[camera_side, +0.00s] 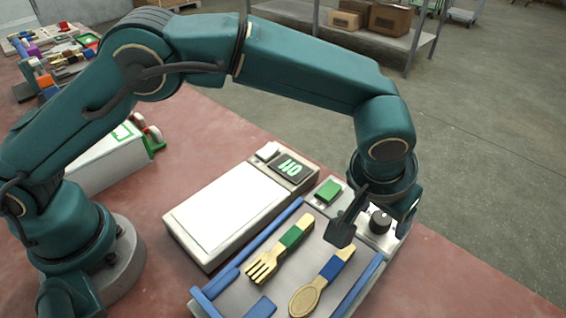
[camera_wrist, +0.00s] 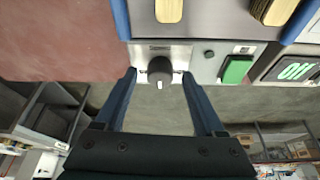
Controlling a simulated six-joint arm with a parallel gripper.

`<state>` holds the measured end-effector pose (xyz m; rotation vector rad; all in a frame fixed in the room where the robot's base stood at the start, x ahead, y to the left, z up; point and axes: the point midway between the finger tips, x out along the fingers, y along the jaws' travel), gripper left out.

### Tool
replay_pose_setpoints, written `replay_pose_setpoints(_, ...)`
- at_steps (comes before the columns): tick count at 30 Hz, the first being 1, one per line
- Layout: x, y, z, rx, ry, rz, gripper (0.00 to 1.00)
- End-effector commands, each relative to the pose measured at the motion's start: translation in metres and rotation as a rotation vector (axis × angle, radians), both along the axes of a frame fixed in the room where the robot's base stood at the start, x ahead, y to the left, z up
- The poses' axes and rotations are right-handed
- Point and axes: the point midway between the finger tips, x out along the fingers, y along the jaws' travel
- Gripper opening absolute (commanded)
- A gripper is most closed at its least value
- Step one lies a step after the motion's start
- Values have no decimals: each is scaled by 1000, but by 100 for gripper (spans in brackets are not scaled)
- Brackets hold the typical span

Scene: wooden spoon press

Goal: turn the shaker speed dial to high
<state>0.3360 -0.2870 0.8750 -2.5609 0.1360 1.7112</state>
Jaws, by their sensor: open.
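The shaker speed dial is a round black knob (camera_side: 380,221) on a light panel at the tray's far right end. In the wrist view the dial (camera_wrist: 159,70) has a white mark at its lower edge, pointing toward the bottom of the picture. My gripper (camera_wrist: 158,78) is open, with one finger on each side of the dial and a gap on both sides. In the side view my gripper (camera_side: 374,228) hangs over the panel, its near dark finger left of the dial. I cannot tell its exact height above the panel.
A green button (camera_side: 328,190) sits beside the dial panel. A blue-railed tray (camera_side: 211,305) holds a wooden fork (camera_side: 285,247) and spoon (camera_side: 318,286). A white-topped device (camera_side: 225,212) with a green-lit display (camera_side: 290,167) stands left. Red tabletop (camera_side: 450,280) is clear at right.

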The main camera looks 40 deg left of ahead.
Motion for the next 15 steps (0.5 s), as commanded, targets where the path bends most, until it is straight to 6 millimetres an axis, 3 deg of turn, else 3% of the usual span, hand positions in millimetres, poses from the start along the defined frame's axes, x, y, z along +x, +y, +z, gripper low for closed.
replay_pose_setpoints(15, 1, 3, 0, -2, 1, -423, 71)
